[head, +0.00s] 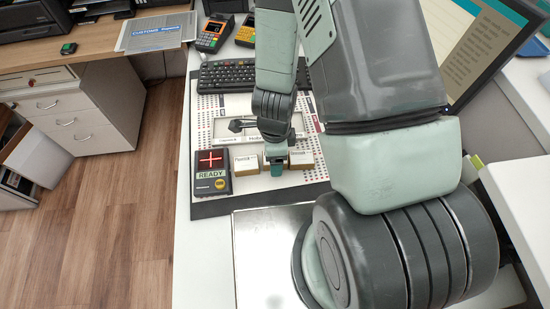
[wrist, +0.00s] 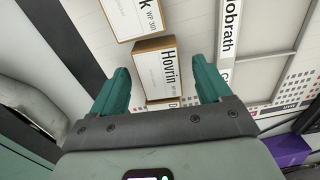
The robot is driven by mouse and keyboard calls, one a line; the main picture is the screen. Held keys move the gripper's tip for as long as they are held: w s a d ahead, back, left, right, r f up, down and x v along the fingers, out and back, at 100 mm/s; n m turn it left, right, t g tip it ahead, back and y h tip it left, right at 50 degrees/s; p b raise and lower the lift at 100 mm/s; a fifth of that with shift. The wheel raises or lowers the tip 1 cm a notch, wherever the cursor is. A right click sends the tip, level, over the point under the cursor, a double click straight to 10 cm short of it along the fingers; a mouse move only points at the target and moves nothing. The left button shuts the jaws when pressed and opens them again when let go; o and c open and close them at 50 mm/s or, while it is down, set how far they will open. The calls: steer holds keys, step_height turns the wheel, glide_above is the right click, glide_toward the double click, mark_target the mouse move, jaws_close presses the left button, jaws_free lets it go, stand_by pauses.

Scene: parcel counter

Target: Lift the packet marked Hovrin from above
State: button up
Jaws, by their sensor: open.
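The Hovrin packet (wrist: 158,72) is a small cardboard box with a white label on top, its name in black print. In the wrist view it shows between the two green fingers of my gripper (wrist: 160,66), with a gap on each side. The fingers are open and hold nothing. In the head view my gripper (head: 276,171) points down at the row of packets and hides most of the middle one. I cannot tell the exact height of the fingertips above the packet.
A similar packet (head: 246,164) stands left of my gripper and another (head: 301,159) right of it, both close. A black card reader (head: 212,173) showing READY is further left. A keyboard (head: 240,75) lies behind. A bare metal plate (head: 250,255) lies in front.

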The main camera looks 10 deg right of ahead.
steer(key=shift+f, duration=0.4)
steer(key=c, duration=1.1)
steer(key=shift+r, duration=0.1)
